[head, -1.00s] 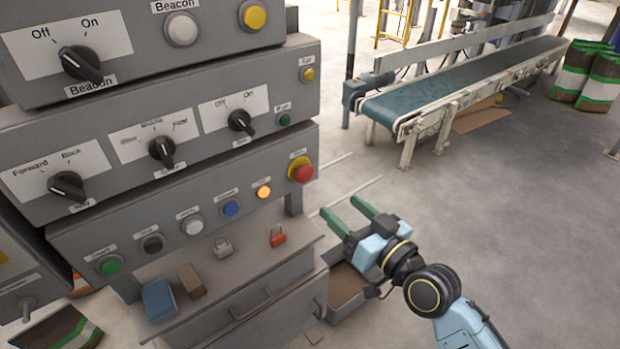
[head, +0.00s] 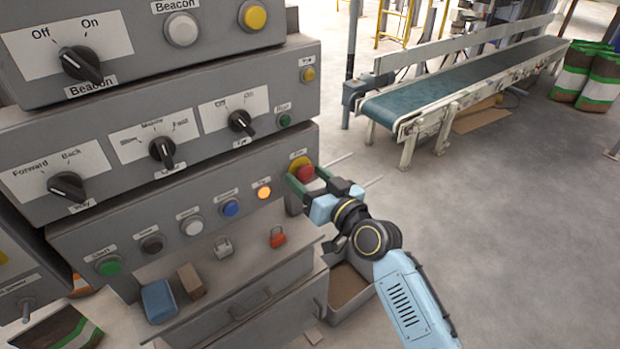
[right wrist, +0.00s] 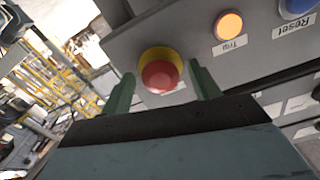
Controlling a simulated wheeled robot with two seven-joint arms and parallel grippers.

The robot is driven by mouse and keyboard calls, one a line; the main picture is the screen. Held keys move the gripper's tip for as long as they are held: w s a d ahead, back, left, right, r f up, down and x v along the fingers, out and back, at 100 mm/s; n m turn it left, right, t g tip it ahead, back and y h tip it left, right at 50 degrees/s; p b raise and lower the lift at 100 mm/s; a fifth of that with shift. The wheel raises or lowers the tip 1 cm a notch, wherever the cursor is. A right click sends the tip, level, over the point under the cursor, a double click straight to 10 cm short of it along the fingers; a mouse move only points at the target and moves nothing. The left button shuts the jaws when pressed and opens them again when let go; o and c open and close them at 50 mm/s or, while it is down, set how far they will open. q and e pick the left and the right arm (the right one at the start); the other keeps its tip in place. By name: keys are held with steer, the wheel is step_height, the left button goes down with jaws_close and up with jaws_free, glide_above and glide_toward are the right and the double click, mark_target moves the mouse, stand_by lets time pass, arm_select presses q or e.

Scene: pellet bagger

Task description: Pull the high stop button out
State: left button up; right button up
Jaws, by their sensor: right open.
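The stop button (head: 305,172) is a red mushroom head on a yellow collar, at the right end of the lower panel row. It also shows in the right wrist view (right wrist: 160,74), between the two green fingers. My right gripper (head: 306,181) is open, its fingers on either side of the red head; I cannot tell whether they touch it. It also shows in the right wrist view (right wrist: 163,88). My left gripper is not in view.
An orange lit button (head: 264,192) sits left of the stop button, with a blue button (head: 231,208) beyond it. A red padlock (head: 278,237) is on the ledge below. A conveyor (head: 450,85) stands behind on open floor.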

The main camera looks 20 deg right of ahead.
jaws_close()
steer(key=shift+s+d+p, duration=0.15)
steer(key=shift+s+p, duration=0.25)
steer(key=shift+s, duration=0.1)
steer(key=shift+c, duration=1.6)
jaws_free()
steer(key=o, duration=0.3)
steer(key=shift+s+d, duration=0.1)
steer(key=shift+s, duration=0.05)
